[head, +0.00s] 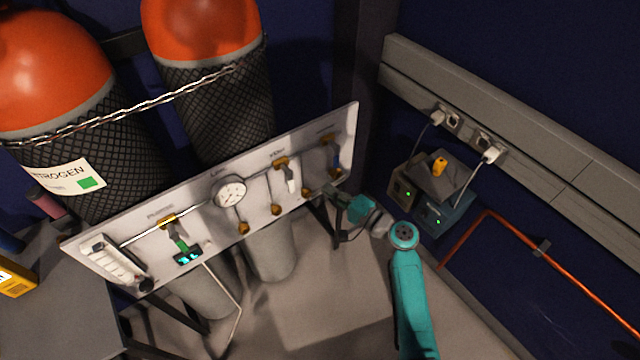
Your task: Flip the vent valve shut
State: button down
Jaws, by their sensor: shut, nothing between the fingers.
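The valve panel (130,238) is a long pale board with three lever valves, and its small labels are too blurred to read for certain. A valve with a white lever (291,182) hangs right of the round gauge, its lever pointing down. A valve with a blue lever (336,158) is at the right end, its lever also pointing down. A valve with a green lever (181,243) is at the left. I cannot tell for sure which is the vent valve. My gripper (327,191) is shut and empty, near the panel's lower right, just below the blue lever.
A round gauge (229,191) sits mid-panel, with brass fittings (244,228) below. Two orange-topped cylinders (205,90) stand behind, held by a chain (150,103). Boxes with green lights (441,212) stand right of my gripper. An orange pipe (540,252) runs along the right wall.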

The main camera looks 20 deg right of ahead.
jog(key=v, duration=0.4)
jog(key=shift+s+d, duration=0.2)
jog(key=shift+s, duration=0.1)
jog(key=s+a+f+g+h, duration=0.1)
jog(key=s+a+f+h, duration=0.1)
jog(key=s+f, duration=0.35)
jog(key=s+a+f+g+h, duration=0.1)
jog(key=s+a+f+h, duration=0.2)
jog(key=s, duration=0.4)
jog(key=s+d+f+n+h, duration=0.1)
jog(key=s+f+n+h, duration=0.2)
jog(key=s, duration=0.9)
jog(key=s+r+n+t+h, duration=0.1)
jog(key=s+r+n, duration=0.8)
jog(key=s+r, duration=0.9)
jog(key=shift+s+d+r+h, duration=0.3)
jog(key=shift+s+d+r, duration=0.05)
jog(key=shift+s, duration=0.3)
